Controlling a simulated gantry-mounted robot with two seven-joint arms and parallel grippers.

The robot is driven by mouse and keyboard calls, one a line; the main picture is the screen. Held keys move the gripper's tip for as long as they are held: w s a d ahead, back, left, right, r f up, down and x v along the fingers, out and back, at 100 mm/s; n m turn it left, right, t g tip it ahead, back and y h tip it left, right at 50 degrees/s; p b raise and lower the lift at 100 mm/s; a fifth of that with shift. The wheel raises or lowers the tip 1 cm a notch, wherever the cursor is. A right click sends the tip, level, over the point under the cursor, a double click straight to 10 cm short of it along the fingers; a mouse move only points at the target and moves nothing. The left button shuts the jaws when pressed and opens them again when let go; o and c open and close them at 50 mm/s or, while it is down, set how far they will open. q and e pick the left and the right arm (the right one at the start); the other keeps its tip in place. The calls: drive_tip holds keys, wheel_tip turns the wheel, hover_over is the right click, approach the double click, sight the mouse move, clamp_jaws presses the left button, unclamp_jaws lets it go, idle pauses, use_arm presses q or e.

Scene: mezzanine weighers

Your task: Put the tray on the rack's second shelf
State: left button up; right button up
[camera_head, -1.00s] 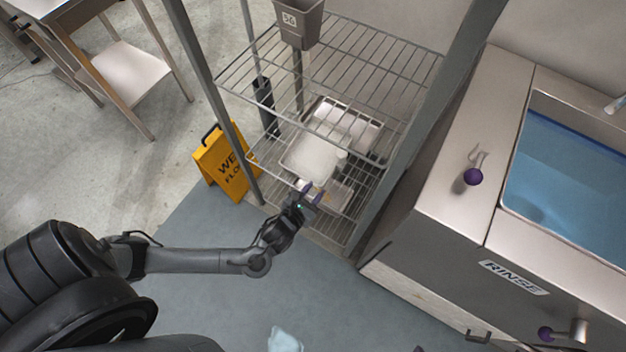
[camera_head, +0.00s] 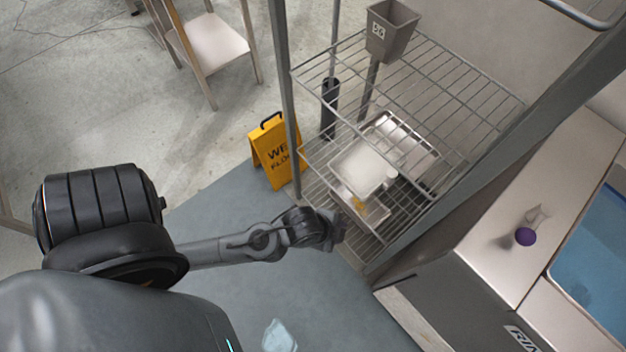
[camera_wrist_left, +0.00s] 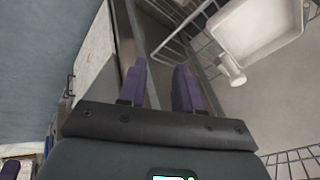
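A white, shallow tray (camera_head: 347,178) lies in the wire rack (camera_head: 455,72), below its top shelf; I cannot tell exactly which level bears it. A shiny metal pan (camera_head: 408,138) is close behind it. The tray also shows at the upper right of the left wrist view (camera_wrist_left: 262,28), off to the side of the fingers. My left gripper (camera_wrist_left: 160,84) has two purple fingers apart with nothing between them. In the head view my left gripper (camera_head: 338,238) is just in front of the rack, apart from the tray. My right gripper is not in view.
A yellow wet-floor sign (camera_head: 272,152) stands left of the rack's front post. A grey bin (camera_head: 390,32) is above the top shelf at the back. A steel sink counter (camera_head: 490,235) borders the rack on the right. The blue-grey floor in front is mostly clear.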

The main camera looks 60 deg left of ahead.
use_arm(q)
drive_tip(key=s+a+r+n+g, duration=0.2)
drive_tip(key=s+n, duration=0.3)
drive_tip(key=n, duration=0.3)
drive_tip(key=shift+s+a+r+y, duration=0.3)
drive_tip(key=shift+s+a+r, duration=0.05)
drive_tip(key=shift+r, duration=0.35)
wheel_tip(320, 180, up, 48)
drive_tip(key=p, duration=4.8)
wheel_tip(320, 180, down, 54)
drive_tip(key=b, duration=5.4)
drive_tip(key=shift+f, duration=0.25)
drive_tip(key=shift+r, duration=0.1)
